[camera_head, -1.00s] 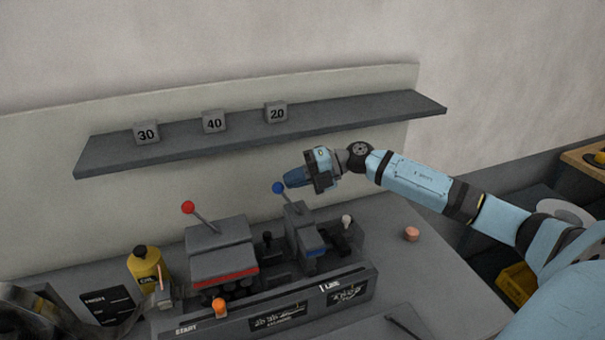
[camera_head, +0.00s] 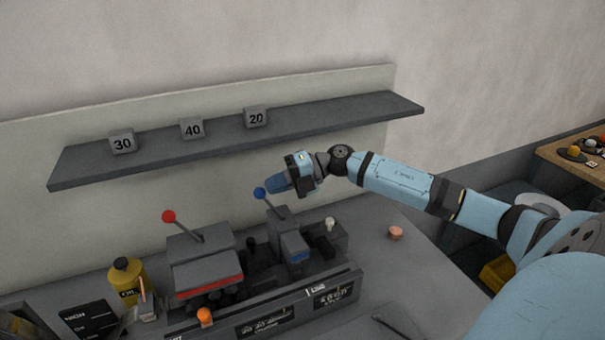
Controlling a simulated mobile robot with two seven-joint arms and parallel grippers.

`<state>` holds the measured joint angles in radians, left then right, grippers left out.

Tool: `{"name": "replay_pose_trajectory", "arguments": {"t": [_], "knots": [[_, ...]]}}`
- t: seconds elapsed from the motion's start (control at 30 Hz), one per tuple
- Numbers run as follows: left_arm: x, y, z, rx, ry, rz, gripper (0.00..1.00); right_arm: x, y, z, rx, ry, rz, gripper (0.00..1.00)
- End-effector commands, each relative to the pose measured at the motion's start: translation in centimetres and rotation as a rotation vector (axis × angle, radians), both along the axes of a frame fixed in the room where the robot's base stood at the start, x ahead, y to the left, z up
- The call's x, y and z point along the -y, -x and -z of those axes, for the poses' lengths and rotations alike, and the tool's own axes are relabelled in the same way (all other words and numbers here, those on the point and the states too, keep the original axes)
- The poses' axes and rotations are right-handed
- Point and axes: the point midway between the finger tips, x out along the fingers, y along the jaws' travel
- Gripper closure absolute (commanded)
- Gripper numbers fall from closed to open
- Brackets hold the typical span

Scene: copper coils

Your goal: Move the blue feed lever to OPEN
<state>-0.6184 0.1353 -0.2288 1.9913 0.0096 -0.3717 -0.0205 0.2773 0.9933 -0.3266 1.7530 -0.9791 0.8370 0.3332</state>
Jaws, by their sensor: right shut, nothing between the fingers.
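The blue feed lever (camera_head: 261,194) has a blue ball on a thin grey rod. It rises from a grey block with a blue stripe on the bench machine, and the rod leans up and to the left. My right gripper (camera_head: 275,184) is shut and empty, with its blue fingers pointing left. Its fingertips are right beside the blue ball; I cannot tell whether they touch. No OPEN marking can be read. My left gripper is not in view.
A red-knobbed lever (camera_head: 169,217) stands on the block to the left. An orange knob (camera_head: 204,316) is in front. A yellow oil bottle (camera_head: 128,281) stands at left. A shelf (camera_head: 330,121) with numbered blocks is behind. A copper-coloured piece (camera_head: 396,233) lies on clear bench at right.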

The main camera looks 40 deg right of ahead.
Motion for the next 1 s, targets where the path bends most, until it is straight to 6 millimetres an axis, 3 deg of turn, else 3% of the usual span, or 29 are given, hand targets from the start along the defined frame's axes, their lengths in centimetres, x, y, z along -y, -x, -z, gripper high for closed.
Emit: {"name": "replay_pose_trajectory", "arguments": {"t": [0.3, 0.5, 0.7, 1.0], "knots": [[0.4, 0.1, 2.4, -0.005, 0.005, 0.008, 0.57, 6.7, 3.3, -1.4, 0.000, 0.008, 0.007, 1.00], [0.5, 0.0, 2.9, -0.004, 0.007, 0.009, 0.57, 9.7, 4.8, -2.4, 0.002, 0.004, 0.009, 1.00], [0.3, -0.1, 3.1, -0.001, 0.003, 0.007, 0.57, 11.1, 5.5, -3.1, 0.004, 0.002, 0.009, 1.00], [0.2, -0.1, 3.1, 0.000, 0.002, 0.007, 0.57, 11.5, 5.6, -3.3, 0.006, 0.002, 0.008, 1.00]]}}
